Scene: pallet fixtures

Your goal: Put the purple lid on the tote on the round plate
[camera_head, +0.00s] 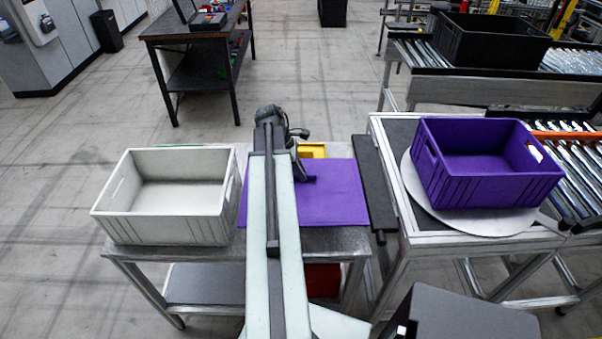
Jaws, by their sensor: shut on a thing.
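The purple lid (338,198) is a flat sheet at the right of the grey table, partly hidden behind my arm. My gripper (304,176) is over the lid's upper left part and is shut on it. The fingertips are small and partly hidden by my arm. I cannot tell whether the lid rests on the table or is slightly raised. An open, empty purple tote (498,194) stands on the round plate (417,193) on the stand at the right. The plate shows around the tote's base.
An open, empty white tote (165,220) stands at the table's left. A dark bar (374,185) lies between table and stand. A yellow item (313,150) is behind the lid. A roller conveyor (590,195) is at the far right, with a black crate (490,42) behind.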

